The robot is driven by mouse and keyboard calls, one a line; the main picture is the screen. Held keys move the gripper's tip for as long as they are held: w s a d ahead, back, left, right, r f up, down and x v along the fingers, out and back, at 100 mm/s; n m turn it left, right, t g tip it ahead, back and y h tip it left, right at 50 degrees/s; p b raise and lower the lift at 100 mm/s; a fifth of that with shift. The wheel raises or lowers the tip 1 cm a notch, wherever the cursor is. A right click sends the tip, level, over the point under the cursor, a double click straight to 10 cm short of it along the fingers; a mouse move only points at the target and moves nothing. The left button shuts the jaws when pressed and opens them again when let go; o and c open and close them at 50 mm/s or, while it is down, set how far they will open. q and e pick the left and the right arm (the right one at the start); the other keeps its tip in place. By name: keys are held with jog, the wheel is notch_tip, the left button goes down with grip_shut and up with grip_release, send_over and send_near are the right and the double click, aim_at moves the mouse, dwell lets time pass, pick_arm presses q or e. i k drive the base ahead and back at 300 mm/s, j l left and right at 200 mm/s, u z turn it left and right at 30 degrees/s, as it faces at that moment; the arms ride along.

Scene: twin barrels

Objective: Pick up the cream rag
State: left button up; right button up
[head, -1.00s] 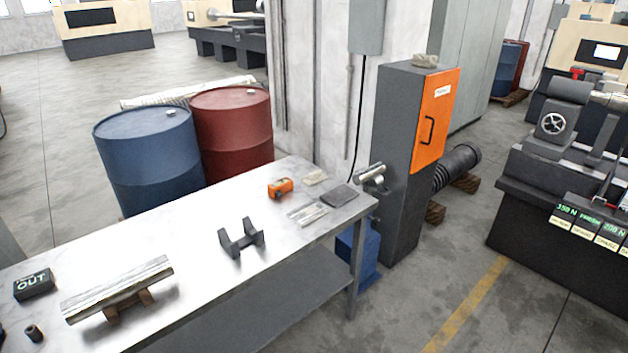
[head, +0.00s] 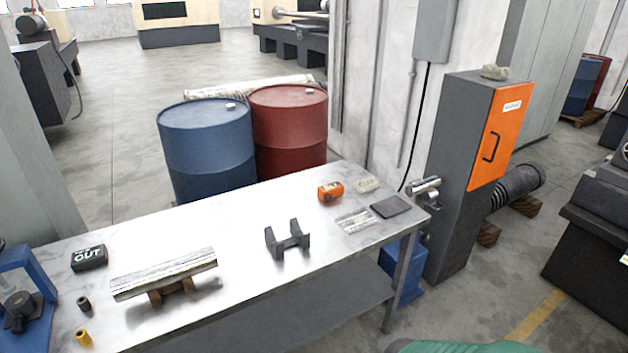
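A crumpled, pale greyish-cream cloth (head: 495,72) lies on top of the tall grey cabinet with the orange door. A small, flat cream piece (head: 366,184) lies on the metal table near its far right corner, beside an orange device. Both are small in the head view, and I cannot tell for certain which is the cream rag. Neither of my grippers is in view, and nothing is seen touching either piece.
The metal table (head: 220,245) holds a grey cradle (head: 287,240), a metal bar on wooden blocks (head: 165,274), an orange device (head: 330,192) and a dark pad (head: 390,207). The cabinet (head: 454,190) stands past its right end. Blue (head: 207,150) and red (head: 289,135) barrels stand behind.

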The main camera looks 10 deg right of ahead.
aim_at(368, 183)
jog(key=i+l+u, duration=0.25)
jog(key=l, duration=0.3)
jog(key=i+l+u, duration=0.15)
jog(key=l+u, duration=0.15)
jog(key=l, duration=0.25)
jog(key=i+l+u, duration=0.1)
jog(key=l+u, duration=0.15)
jog(key=l, duration=0.3)
jog(key=i+l+u, duration=0.1)
jog(key=l+u, duration=0.15)
jog(key=l, duration=0.4)
